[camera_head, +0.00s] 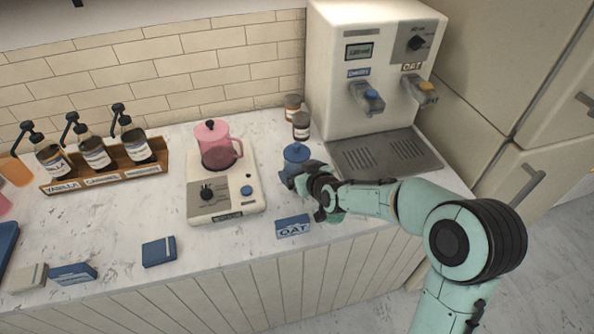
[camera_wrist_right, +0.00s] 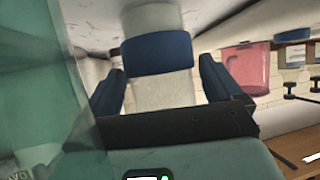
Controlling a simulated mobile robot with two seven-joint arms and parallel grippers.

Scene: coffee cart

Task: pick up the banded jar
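In the right wrist view a pale body with a blue band, which I take as the banded jar (camera_wrist_right: 157,53), shows between the two dark fingers of the right gripper (camera_wrist_right: 165,85). The fingers stand apart on either side of it, with thin gaps; firm contact does not show. My left gripper is not in view.
A blue OAT box (camera_head: 293,226) lies close to the right gripper, at the counter's front. Two small brown jars (camera_head: 301,125) stand behind. The coffee machine (camera_head: 372,70) is at right.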

